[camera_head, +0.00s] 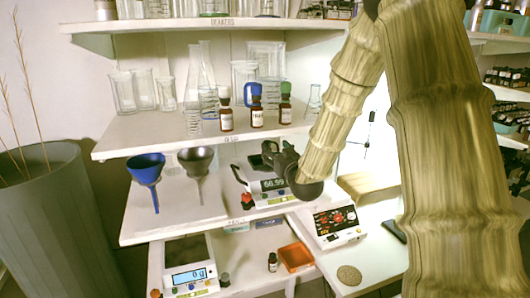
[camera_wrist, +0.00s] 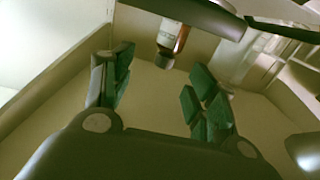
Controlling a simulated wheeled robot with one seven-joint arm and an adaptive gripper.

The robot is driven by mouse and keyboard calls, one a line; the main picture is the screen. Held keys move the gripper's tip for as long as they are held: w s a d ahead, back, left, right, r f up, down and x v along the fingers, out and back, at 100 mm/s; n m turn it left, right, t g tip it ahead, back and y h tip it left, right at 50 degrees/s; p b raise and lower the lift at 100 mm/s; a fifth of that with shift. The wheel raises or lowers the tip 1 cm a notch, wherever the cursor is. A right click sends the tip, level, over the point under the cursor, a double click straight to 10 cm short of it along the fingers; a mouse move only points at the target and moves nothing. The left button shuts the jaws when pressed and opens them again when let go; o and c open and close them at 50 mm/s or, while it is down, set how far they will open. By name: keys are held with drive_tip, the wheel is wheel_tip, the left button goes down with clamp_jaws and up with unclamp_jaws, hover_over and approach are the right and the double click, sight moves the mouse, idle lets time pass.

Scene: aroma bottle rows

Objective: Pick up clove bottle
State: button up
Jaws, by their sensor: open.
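A small dark bottle (camera_head: 272,262) stands on the lowest level. The labels are too small to read, so I cannot tell which is clove. My gripper (camera_head: 274,154) is below the upper shelf, near a scale. In the wrist view my gripper (camera_wrist: 158,82) is open and empty; a brown bottle (camera_wrist: 170,38) with a dark cap appears beyond the fingers, apart from them.
Glass flasks and beakers (camera_head: 200,85) crowd the upper shelf. A blue funnel (camera_head: 146,170) and a dark funnel (camera_head: 196,162) are on the middle shelf. A scale (camera_head: 272,190) sits close below my gripper. An orange tray (camera_head: 296,257) is on the lowest level.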

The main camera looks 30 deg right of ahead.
sight(269, 146)
drive_tip(key=shift+x, duration=0.85)
drive_tip(key=shift+w+p, duration=0.65)
drive_tip(key=shift+p+x, duration=0.8)
drive_tip(key=shift+x, duration=1.2)
drive_tip(key=shift+a+f, duration=0.1)
drive_tip(key=shift+a, duration=0.1)
